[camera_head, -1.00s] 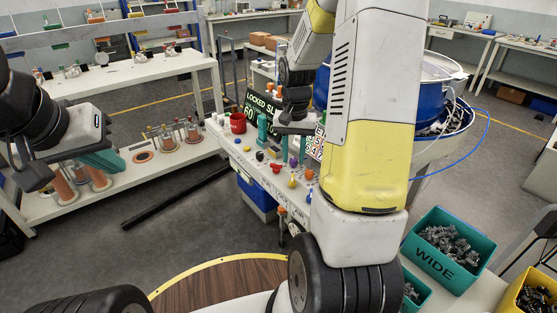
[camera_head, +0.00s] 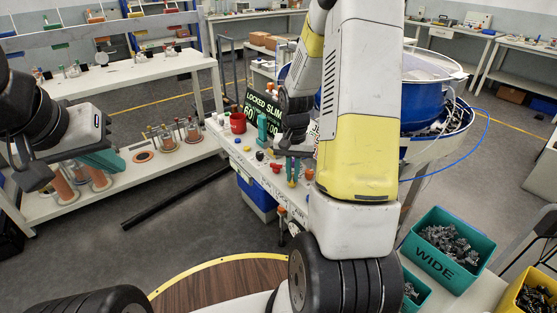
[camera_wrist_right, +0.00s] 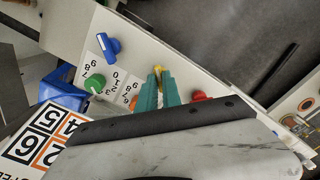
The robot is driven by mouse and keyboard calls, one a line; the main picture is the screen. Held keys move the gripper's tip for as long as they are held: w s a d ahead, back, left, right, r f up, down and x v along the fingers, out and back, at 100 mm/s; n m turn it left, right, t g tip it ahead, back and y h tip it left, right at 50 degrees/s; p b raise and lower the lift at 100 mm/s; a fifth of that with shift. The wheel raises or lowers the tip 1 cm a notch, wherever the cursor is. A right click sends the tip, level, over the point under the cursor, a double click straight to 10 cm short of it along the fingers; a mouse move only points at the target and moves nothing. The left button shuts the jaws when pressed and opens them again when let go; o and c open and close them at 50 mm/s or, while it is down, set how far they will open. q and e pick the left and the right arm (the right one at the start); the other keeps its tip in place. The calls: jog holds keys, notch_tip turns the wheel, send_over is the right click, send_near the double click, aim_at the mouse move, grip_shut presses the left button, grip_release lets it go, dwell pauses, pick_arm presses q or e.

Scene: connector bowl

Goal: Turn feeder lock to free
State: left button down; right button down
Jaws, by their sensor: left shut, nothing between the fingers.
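The console (camera_head: 232,148) carries a row of coloured knobs, and its dark display (camera_head: 262,106) reads "LOCKED SLIM". My right gripper (camera_head: 292,178) points down at the console with its two teal fingers a little apart. In the right wrist view its fingertips (camera_wrist_right: 159,76) are at a yellow knob (camera_wrist_right: 158,69), which shows between them; whether they press on it I cannot tell. A blue knob (camera_wrist_right: 112,45), a green knob (camera_wrist_right: 94,84) and a red knob (camera_wrist_right: 199,96) are nearby. My left gripper (camera_head: 108,162) is shut and empty at the left, far from the console. I cannot read which knob is the feeder lock.
The blue bowl feeder (camera_head: 428,103) is behind my right arm. A green "WIDE" bin (camera_head: 447,262) and a yellow bin (camera_head: 535,280) are at the lower right. Open floor lies left of the console.

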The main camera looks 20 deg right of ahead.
dwell(0.4)
jog(key=n, duration=0.4)
jog(key=shift+n, duration=0.3)
jog(key=n, duration=0.4)
jog(key=shift+n, duration=0.3)
jog(key=n, duration=0.4)
jog(key=shift+n, duration=2.4)
jog(key=c, duration=1.5)
grip_release()
